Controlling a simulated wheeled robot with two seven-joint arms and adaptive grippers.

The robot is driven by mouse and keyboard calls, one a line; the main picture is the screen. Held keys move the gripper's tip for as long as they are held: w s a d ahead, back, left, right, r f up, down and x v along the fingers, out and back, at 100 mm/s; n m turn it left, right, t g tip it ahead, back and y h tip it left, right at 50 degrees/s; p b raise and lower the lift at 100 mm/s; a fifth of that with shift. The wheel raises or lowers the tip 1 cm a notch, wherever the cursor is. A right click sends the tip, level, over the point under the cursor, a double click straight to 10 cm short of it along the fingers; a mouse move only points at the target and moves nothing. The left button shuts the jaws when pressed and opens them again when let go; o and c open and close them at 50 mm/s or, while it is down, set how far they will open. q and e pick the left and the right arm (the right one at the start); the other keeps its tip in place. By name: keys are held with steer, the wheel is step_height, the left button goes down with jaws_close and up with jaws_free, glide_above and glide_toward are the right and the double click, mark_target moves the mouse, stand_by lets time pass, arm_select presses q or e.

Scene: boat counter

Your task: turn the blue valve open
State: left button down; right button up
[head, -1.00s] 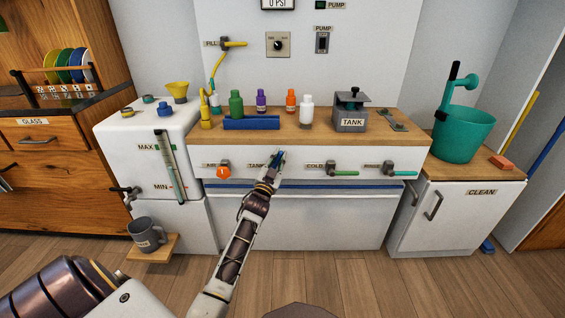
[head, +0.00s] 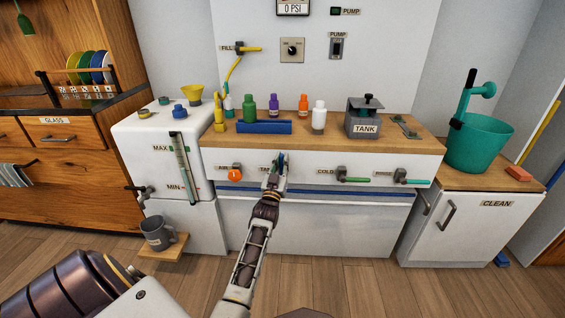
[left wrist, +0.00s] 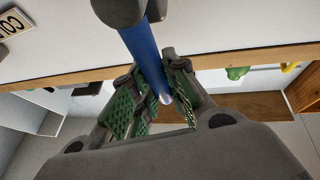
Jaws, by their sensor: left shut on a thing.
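The blue valve is on the white front panel below the wooden counter, by a partly hidden label reading "TANK". Its blue handle (head: 285,162) shows only as a small piece in the head view. In the left wrist view the blue handle (left wrist: 140,45) runs from a grey valve body (left wrist: 120,10) down between my green-padded fingers. My left gripper (head: 277,177) is at the valve; it also shows in the left wrist view (left wrist: 154,80), shut around the handle's outer part. The handle's end sticks out between the fingers. My right gripper is not in view.
An orange knob (head: 235,174) is left of the blue valve. Valves with green (head: 354,180) and teal (head: 412,181) handles are to the right. Several bottles, a blue bar (head: 264,127) and a tank box (head: 363,119) stand on the counter (head: 330,140) above.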

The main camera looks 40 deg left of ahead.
arm_select(q)
steer(key=shift+f, duration=0.15)
steer(key=c, duration=1.4)
jaws_free()
steer(key=shift+r, duration=0.2)
steer(key=shift+r, duration=4.85)
